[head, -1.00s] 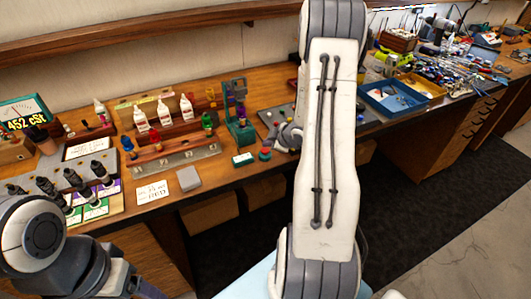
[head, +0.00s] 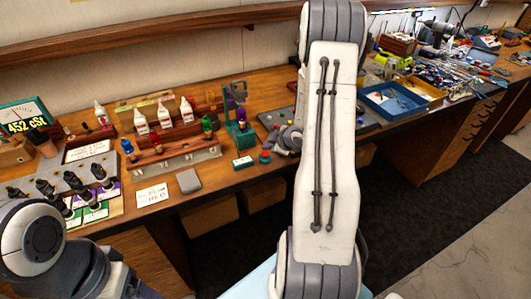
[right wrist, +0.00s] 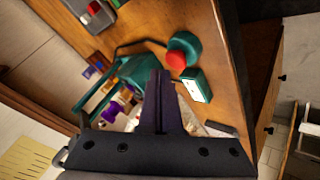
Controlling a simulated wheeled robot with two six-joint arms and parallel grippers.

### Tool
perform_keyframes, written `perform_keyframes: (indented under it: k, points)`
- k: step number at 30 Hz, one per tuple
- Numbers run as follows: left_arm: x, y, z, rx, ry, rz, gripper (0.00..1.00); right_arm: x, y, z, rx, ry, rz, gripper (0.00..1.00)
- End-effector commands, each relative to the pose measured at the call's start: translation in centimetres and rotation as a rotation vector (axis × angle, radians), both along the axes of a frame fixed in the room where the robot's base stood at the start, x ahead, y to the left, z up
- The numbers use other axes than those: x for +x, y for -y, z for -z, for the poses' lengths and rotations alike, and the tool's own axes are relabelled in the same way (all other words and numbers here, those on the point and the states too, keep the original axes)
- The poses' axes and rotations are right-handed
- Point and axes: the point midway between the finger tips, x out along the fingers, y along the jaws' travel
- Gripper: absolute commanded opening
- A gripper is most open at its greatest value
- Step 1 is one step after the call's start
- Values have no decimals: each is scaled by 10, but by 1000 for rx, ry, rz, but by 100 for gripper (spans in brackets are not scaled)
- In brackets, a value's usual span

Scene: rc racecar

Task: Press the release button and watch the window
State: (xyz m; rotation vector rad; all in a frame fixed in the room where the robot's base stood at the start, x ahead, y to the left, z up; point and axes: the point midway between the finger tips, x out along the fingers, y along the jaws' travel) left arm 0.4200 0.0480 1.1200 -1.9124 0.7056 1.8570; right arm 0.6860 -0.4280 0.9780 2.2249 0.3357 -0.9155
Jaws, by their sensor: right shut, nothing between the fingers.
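A round red button on a green base (head: 265,157) stands near the front edge of the bench in the head view. It also shows in the right wrist view (right wrist: 181,56), above and right of my fingertips. A small green box with a pale face (head: 243,162) sits beside it; it shows in the right wrist view too (right wrist: 197,86). I cannot tell whether this face is the window. My right gripper (right wrist: 160,74) is shut and empty, apart from the button in the picture. In the head view its fingers are hard to make out. My left gripper is out of view.
A green stand (head: 238,127) holding a purple part is close behind the button. White bottles (head: 163,115), a grey block (head: 189,181) and a display reading 452 cSt (head: 25,124) are to the left. A blue tray (head: 392,101) lies to the right.

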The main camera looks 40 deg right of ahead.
Motion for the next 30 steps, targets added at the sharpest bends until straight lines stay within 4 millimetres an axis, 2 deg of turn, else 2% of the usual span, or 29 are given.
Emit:
perform_keyframes:
  k: [23,30]
  points:
    - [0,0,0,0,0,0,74,0,0,0,0,0,0,0]
    - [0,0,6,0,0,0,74,0,0,7,0,0,0,0]
